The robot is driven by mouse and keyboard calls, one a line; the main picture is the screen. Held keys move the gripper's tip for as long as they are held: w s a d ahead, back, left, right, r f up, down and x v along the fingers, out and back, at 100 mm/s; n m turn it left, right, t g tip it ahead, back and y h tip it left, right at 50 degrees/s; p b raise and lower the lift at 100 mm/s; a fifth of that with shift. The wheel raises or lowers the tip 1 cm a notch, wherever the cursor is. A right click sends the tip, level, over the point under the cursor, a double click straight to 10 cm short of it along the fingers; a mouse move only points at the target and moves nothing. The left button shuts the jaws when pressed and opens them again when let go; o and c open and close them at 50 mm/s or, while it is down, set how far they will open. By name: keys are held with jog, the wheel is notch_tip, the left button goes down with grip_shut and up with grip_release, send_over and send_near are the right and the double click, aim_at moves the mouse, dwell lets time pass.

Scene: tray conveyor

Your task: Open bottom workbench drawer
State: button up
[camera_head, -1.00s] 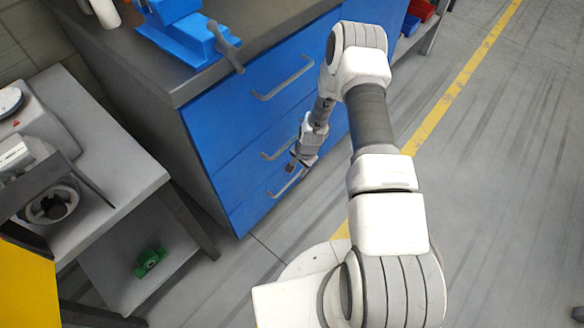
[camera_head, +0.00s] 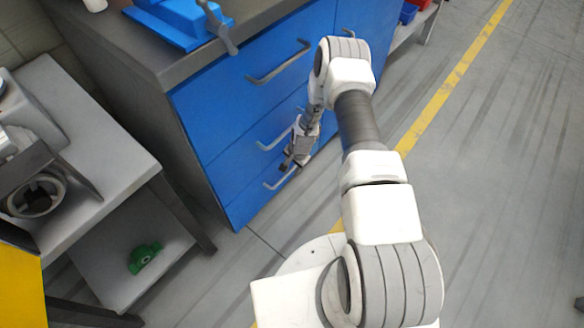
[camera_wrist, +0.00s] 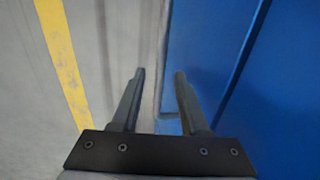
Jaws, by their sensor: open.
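The workbench (camera_head: 150,110) has a blue front with a top drawer (camera_head: 235,105), a middle drawer (camera_head: 235,148) and a bottom drawer (camera_head: 243,203), each with a grey bar handle. The bottom drawer looks shut, flush with the others. My gripper (camera_head: 287,163) is low in front of the drawers, just above and beside the bottom handle (camera_head: 270,186), partly covering it. In the wrist view my gripper (camera_wrist: 160,75) is open, its two fingers apart. A pale grey bar, apparently the handle (camera_wrist: 163,62), runs between the fingertips, with the blue drawer face to the right. Contact cannot be told.
A grey table (camera_head: 95,165) with a lower shelf holding a green part (camera_head: 145,257) stands left of the workbench. A blue vise-like tool (camera_head: 180,22) sits on the worktop. Open floor with a yellow line (camera_head: 440,95) lies to the right.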

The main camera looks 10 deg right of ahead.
grip_shut()
dwell(1.3)
